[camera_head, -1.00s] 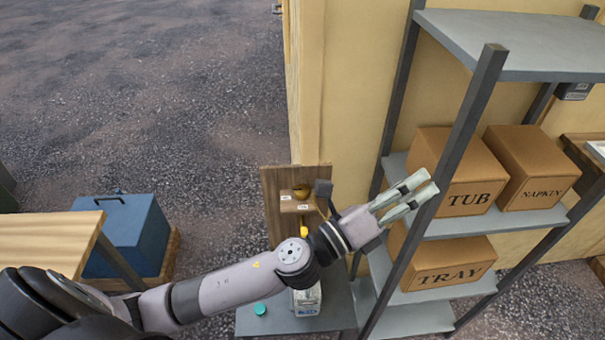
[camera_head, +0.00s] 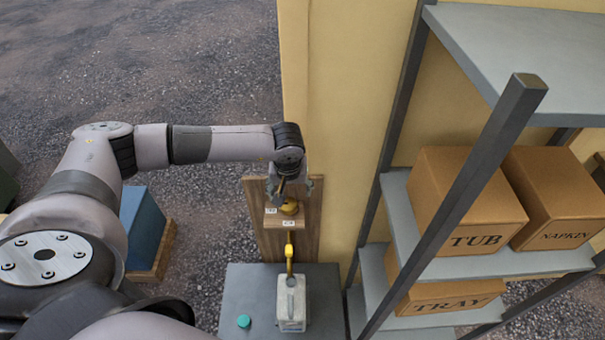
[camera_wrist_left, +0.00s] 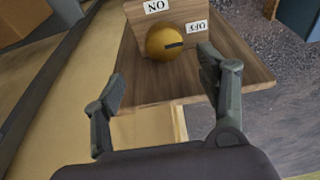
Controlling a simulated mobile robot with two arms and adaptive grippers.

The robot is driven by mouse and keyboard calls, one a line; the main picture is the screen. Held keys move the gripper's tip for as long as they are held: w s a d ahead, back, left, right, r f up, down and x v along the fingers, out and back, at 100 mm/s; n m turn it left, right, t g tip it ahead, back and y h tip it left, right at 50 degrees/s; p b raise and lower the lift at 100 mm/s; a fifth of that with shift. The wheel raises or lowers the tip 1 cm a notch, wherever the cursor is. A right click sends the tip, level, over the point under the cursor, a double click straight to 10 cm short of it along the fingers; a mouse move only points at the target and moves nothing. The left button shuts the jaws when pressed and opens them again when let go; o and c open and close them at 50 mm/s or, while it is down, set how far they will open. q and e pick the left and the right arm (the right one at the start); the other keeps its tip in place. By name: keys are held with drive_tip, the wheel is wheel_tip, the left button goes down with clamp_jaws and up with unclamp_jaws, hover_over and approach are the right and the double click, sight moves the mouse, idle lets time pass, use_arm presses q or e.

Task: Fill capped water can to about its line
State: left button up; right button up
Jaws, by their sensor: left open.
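The water can (camera_head: 291,306), a pale grey jug, stands upright on a grey table (camera_head: 242,285) under a yellow spout (camera_head: 289,258). Its teal cap (camera_head: 243,321) lies apart on the table to the left. A round yellow knob (camera_head: 290,207) sits on the wooden panel (camera_head: 308,222) above the spout, beside small labels; in the left wrist view the knob (camera_wrist_left: 165,43) has a dark mark and ON and OFF labels. My left gripper (camera_head: 291,196) is open, close to the knob; its fingers (camera_wrist_left: 165,85) are short of it, with nothing between them. The can's line and water level cannot be seen.
A metal shelf (camera_head: 385,220) at the right holds cartons marked TUB (camera_head: 463,205), NAPKIN (camera_head: 565,190) and TRAY (camera_head: 440,297). A yellow wall (camera_head: 345,120) rises behind the panel.

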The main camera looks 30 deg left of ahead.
sight(288, 205)
use_arm(q)
drive_tip(key=shift+w+a+f, duration=0.15)
drive_tip(key=shift+a+f, duration=0.05)
drive_tip(key=shift+f, duration=0.05)
drive_tip(key=shift+s+f+b, duration=0.7)
drive_tip(key=shift+s+b, duration=0.25)
drive_tip(key=shift+b, duration=0.2)
drive_tip(key=shift+b+x, duration=0.7)
drive_tip(key=shift+x, duration=0.5)
use_arm(e)
drive_tip(key=s+f, duration=0.4)
drive_tip(key=s, duration=0.3)
use_arm(q)
drive_tip(key=b+x, duration=0.1)
drive_tip(key=x, duration=0.1)
drive_tip(key=b+x, duration=0.1)
drive_tip(key=b, duration=0.1)
drive_tip(key=shift+w+f, duration=0.35)
drive_tip(key=shift+w, duration=0.05)
drive_tip(key=shift+f+b, duration=0.25)
drive_tip(key=shift+b, duration=0.2)
drive_tip(key=shift+w+a+f+b, duration=0.15)
drive_tip(key=shift+w+f+b, duration=0.1)
drive_tip(key=shift+f+b, duration=0.05)
drive_tip(key=shift+s, duration=0.1)
drive_tip(key=c, duration=1.2)
drive_tip(key=shift+c, duration=0.2)
use_arm(e)
drive_tip(key=w+f, duration=0.4)
